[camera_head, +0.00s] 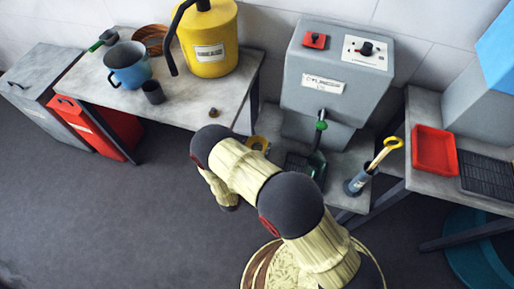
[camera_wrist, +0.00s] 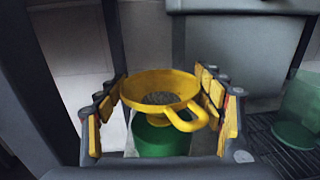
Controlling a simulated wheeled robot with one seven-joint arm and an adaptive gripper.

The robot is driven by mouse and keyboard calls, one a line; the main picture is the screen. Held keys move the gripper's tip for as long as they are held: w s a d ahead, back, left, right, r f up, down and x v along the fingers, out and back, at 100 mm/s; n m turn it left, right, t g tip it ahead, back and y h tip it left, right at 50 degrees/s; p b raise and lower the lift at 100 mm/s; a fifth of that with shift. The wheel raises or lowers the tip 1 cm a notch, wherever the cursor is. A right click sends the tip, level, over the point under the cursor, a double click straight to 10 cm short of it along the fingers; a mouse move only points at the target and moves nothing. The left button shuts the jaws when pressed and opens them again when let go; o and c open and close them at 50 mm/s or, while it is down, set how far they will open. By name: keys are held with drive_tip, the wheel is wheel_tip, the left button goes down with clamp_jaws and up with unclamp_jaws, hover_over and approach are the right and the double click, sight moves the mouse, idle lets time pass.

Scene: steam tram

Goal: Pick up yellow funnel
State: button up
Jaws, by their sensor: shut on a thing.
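The yellow funnel (camera_wrist: 150,80) has a wide round rim, a looped handle towards the camera and a dark mesh-like inside. In the wrist view my gripper (camera_wrist: 160,95) has its yellow-padded fingers on both sides of the rim, shut on the funnel. A green round object (camera_wrist: 160,141) is right below the funnel; I cannot tell whether they touch. In the head view only a small part of the funnel (camera_head: 258,142) shows beside my arm, at the low shelf under the grey machine. My gripper is hidden there by my arm.
The grey machine (camera_head: 330,98) has a green-handled tap above a dark drip grate. The left table (camera_head: 200,105) bears a yellow canister (camera_head: 209,40) and a blue mug (camera_head: 127,66). A red tray (camera_head: 434,149) lies at the right.

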drive_tip(key=shift+c, duration=0.6)
drive_tip(key=shift+r, duration=0.1)
drive_tip(key=shift+r, duration=0.25)
drive_tip(key=r, duration=0.1)
drive_tip(key=r+p, duration=0.2)
drive_tip(key=shift+s+a+r, duration=0.15)
drive_tip(key=shift+s+r, duration=0.1)
drive_tip(key=shift+s, duration=0.05)
drive_tip(key=s+r+p, duration=0.1)
drive_tip(key=s+r, duration=0.1)
drive_tip(key=s+a+r+p, duration=0.1)
drive_tip(key=s+r, duration=0.1)
drive_tip(key=r, duration=0.1)
drive_tip(key=shift+s+r, duration=0.1)
drive_tip(key=s+a+r+p, duration=0.2)
drive_tip(key=s+r+p, duration=0.1)
drive_tip(key=s, duration=0.6)
drive_tip(key=shift+r, duration=0.3)
drive_tip(key=shift+w, duration=0.1)
